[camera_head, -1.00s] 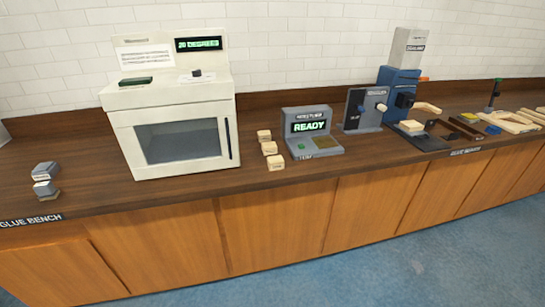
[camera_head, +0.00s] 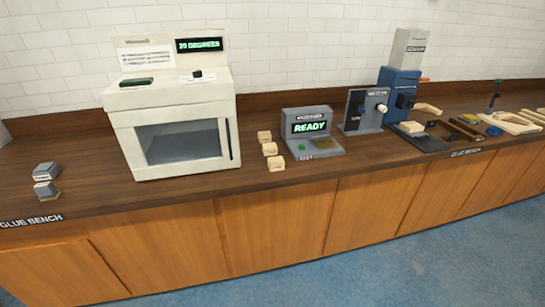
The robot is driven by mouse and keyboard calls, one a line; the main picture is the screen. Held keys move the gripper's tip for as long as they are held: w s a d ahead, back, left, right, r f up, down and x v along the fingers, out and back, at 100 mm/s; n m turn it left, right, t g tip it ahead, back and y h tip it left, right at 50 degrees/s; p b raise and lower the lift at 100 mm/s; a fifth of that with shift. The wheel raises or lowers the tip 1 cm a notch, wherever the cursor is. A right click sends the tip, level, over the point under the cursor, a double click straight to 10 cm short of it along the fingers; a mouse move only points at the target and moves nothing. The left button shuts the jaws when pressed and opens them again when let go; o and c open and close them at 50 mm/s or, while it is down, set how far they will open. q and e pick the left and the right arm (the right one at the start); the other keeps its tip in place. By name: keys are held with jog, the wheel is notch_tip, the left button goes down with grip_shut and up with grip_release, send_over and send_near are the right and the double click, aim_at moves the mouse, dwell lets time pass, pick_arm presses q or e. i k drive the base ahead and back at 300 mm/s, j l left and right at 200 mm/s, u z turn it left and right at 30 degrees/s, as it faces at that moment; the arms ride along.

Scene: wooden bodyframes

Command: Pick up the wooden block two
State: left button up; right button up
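Several small pale wooden blocks lie on the dark wooden bench between the white oven and the grey device reading READY. They form a short row: a back block (camera_head: 264,136), a middle block (camera_head: 269,149) and a front block (camera_head: 276,163). Their labels are too small to read, so I cannot tell which one is block two. Another pale block (camera_head: 411,127) sits by the blue machine. Neither of my grippers is in view.
The white oven (camera_head: 127,101) stands left of the blocks, its door closed. The READY device (camera_head: 322,147) stands close on their right. Two grey-topped blocks (camera_head: 46,180) are at far left. The bench front (camera_head: 240,180) before the blocks is clear.

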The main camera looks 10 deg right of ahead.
aim_at(268, 149)
jog(key=i+l, duration=0.1)
jog(key=i, duration=1.25)
jog(key=l+z, duration=0.05)
